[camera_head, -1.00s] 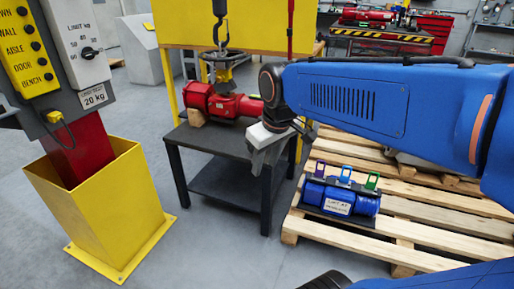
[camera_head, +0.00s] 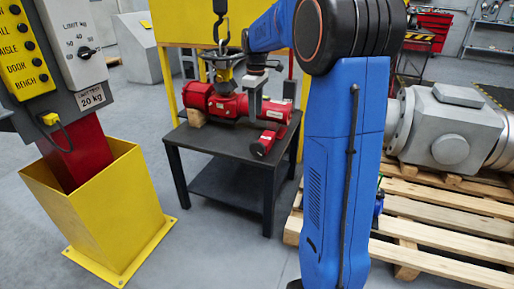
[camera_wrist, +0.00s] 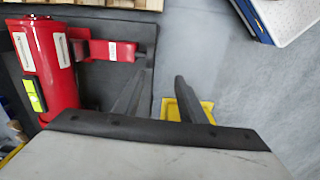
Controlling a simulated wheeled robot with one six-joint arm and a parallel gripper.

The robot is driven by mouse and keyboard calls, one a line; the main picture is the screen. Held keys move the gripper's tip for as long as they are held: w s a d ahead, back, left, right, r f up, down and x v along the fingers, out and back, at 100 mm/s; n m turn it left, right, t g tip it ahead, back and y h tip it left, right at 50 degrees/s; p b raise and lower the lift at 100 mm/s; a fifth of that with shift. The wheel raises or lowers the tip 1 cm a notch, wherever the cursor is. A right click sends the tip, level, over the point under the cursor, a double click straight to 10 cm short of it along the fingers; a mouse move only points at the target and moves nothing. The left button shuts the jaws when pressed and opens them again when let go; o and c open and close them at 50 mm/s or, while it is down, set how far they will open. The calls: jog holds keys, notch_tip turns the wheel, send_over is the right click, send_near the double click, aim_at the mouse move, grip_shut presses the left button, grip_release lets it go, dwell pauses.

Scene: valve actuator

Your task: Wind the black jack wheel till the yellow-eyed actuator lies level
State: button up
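A red actuator (camera_head: 225,104) lies on the dark table, with a wooden block under its left end and a hook with a dark yoke above it. In the wrist view the red body (camera_wrist: 50,60) carries a yellow-green strip (camera_wrist: 34,95), and a labelled red side arm (camera_wrist: 112,50) reaches toward my fingers. My gripper (camera_wrist: 165,78) is open and empty, its fingers apart beside that arm's dark end; I cannot tell if they touch it. In the head view my wrist hangs over the actuator's right part. I cannot make out the black jack wheel with certainty.
A control panel (camera_head: 70,45) reading 20 kg stands on a yellow base (camera_head: 110,210) at left. A pallet (camera_head: 410,225) carries a large grey valve (camera_head: 440,125) at right; my arm hides part of it. Floor between base and table is clear.

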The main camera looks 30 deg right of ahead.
aim_at(257, 142)
jog(key=f, duration=0.6)
jog(key=w+d+f, duration=0.1)
jog(key=f, duration=0.5)
jog(key=w+d+f, duration=0.1)
jog(key=f, duration=0.5)
jog(key=shift+w+f, duration=0.15)
jog(key=shift+f, duration=0.2)
jog(key=shift+c, duration=0.7)
grip_shut()
